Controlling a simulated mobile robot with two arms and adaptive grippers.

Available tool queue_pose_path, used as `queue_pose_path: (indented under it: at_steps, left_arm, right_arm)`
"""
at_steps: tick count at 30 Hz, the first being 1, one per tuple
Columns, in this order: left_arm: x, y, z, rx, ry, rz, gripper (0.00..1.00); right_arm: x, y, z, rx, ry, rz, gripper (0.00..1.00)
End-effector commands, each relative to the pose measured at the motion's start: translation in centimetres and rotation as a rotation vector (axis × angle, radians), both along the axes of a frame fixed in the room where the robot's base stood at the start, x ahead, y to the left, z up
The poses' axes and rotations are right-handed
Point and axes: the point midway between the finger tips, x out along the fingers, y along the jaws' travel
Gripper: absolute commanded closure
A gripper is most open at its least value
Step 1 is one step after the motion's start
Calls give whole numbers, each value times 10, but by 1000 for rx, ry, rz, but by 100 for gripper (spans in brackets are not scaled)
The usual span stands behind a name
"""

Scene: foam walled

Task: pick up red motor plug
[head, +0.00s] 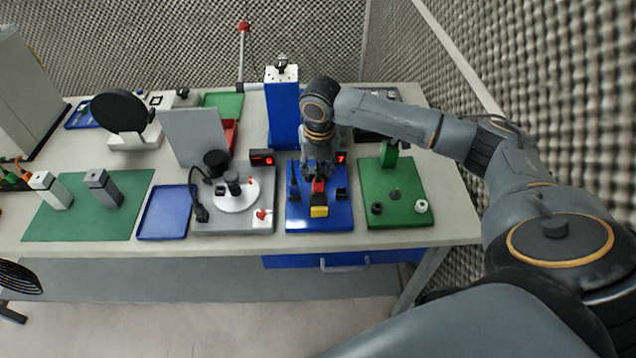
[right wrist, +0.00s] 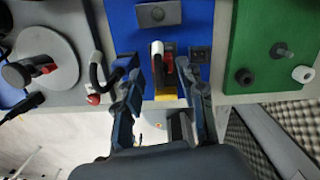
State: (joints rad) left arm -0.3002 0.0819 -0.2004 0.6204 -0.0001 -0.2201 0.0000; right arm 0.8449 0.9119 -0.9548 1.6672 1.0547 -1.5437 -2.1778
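A small red plug (head: 318,186) stands on the blue board (head: 339,217), just behind a yellow block (head: 319,211). In the right wrist view the red plug (right wrist: 168,62) shows between the fingers, beside a dark upright piece with a pale top (right wrist: 157,50). My right gripper (head: 318,172) reaches down from behind over the plug. In the wrist view its two fingers (right wrist: 158,68) are spread to either side of the plug, with gaps, so it looks open. Whether a finger touches anything is not clear. My left gripper is not in view.
A blue column (head: 283,105) stands close behind the blue board. To the right is a green board (head: 394,205) with knobs. To the left is a grey unit with a white disc (head: 236,196) and a black cable, then an empty blue tray (head: 165,212).

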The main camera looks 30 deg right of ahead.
Motion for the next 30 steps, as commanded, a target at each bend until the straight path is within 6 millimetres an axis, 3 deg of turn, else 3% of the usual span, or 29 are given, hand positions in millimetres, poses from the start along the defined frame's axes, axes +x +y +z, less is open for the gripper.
queue_pose_path:
  at_steps: [4,9,17,23,30]
  left_arm:
    - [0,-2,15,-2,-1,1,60]
    - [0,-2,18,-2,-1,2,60]
    - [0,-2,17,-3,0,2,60]
    - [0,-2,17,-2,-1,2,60]
    - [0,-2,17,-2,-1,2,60]
  right_arm:
    - [1,-3,-20,0,7,-2,61]
    - [4,-4,-41,-1,3,1,61]
    - [5,-4,-45,-1,1,1,61]
    - [4,-5,-45,-1,1,0,99]
    - [5,-5,-44,-1,0,0,100]
